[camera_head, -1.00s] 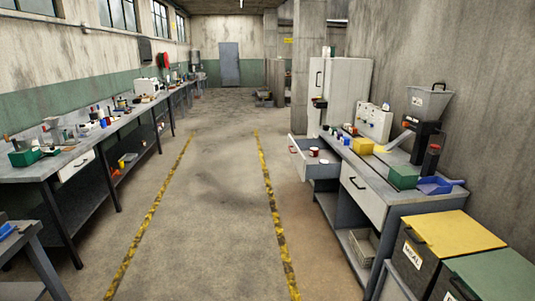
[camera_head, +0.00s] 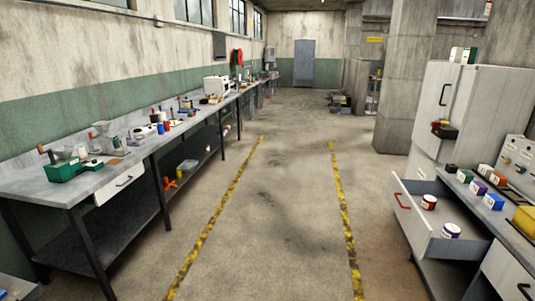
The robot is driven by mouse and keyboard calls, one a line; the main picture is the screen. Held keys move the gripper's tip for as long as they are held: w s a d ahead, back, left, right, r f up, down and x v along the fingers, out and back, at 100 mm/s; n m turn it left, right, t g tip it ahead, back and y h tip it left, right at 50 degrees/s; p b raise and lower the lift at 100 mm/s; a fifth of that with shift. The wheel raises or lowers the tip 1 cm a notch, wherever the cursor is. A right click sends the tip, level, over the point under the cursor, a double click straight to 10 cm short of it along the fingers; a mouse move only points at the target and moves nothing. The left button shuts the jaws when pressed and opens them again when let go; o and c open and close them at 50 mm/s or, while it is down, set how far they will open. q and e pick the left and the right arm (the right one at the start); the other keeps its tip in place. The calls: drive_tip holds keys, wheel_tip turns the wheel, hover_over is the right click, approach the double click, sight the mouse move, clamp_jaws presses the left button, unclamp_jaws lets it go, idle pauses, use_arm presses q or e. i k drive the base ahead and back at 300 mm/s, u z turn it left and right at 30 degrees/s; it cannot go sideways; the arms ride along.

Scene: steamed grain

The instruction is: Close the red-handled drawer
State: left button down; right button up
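The red-handled drawer (camera_head: 412,222) stands pulled open from the right-hand bench, jutting toward the aisle. Its red handle (camera_head: 402,202) is on the white front panel, which faces left. Two small containers with red and white or dark markings stand in or at the drawer: one container (camera_head: 429,202) near the far side and another container (camera_head: 450,231) nearer. Neither of my grippers shows in the head view, so I cannot see their state.
A white cabinet (camera_head: 475,110) stands behind the drawer. Small boxes (camera_head: 478,187) line the right bench. A long left bench (camera_head: 60,190) carries tools and a green box (camera_head: 63,171). The aisle floor (camera_head: 280,215) between yellow lines is clear.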

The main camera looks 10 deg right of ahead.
sight(422, 228)
drive_tip(key=z, duration=0.1)
drive_tip(key=i, duration=1.9)
drive_tip(key=z, duration=1.3)
drive_tip(key=i, duration=1.05)
drive_tip(key=z, duration=1.1)
